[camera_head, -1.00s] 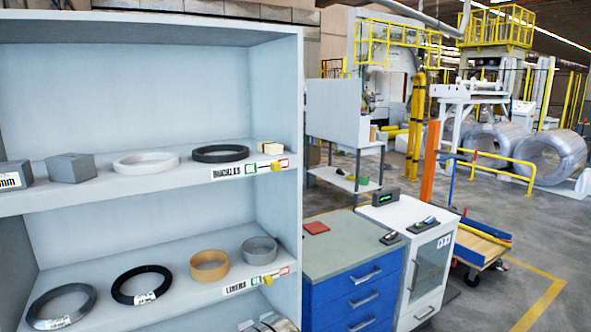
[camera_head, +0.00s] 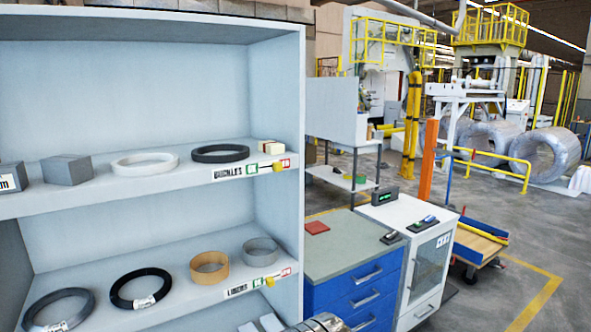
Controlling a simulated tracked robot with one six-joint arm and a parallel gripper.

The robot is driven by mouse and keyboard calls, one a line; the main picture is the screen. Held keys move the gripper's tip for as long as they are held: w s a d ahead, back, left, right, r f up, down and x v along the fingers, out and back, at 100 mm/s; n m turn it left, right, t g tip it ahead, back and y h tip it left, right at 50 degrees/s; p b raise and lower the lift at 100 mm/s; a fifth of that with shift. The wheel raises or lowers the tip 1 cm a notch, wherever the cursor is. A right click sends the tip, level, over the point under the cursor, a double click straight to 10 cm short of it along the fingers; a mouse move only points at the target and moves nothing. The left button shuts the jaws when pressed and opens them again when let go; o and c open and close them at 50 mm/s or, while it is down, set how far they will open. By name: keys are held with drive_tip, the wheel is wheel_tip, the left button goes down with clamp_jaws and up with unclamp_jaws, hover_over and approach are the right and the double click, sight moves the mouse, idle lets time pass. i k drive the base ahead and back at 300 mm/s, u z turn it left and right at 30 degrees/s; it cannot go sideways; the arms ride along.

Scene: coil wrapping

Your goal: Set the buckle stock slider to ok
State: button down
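The buckle stock slider (camera_head: 278,167) is a yellow knob on a small track at the front edge of the upper shelf. It sits right of the "BUCKLES" label (camera_head: 228,172). The track has a green-marked left end and a red-marked right end, and the knob stands nearer the red end. A small tan and cream block pair (camera_head: 269,147) lies on the shelf just above it. A rounded metallic part shows at the bottom edge below the shelves, probably of my arm. I cannot make out my gripper's fingers.
A second yellow slider (camera_head: 270,281) is on the lower shelf edge beside the "LINERS" label. Coils and rings lie on both shelves. The shelf's right side wall (camera_head: 289,90) stands close by. A blue drawer cabinet (camera_head: 352,295) is at right.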

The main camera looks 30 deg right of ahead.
sight(276, 166)
drive_tip(key=i, duration=1)
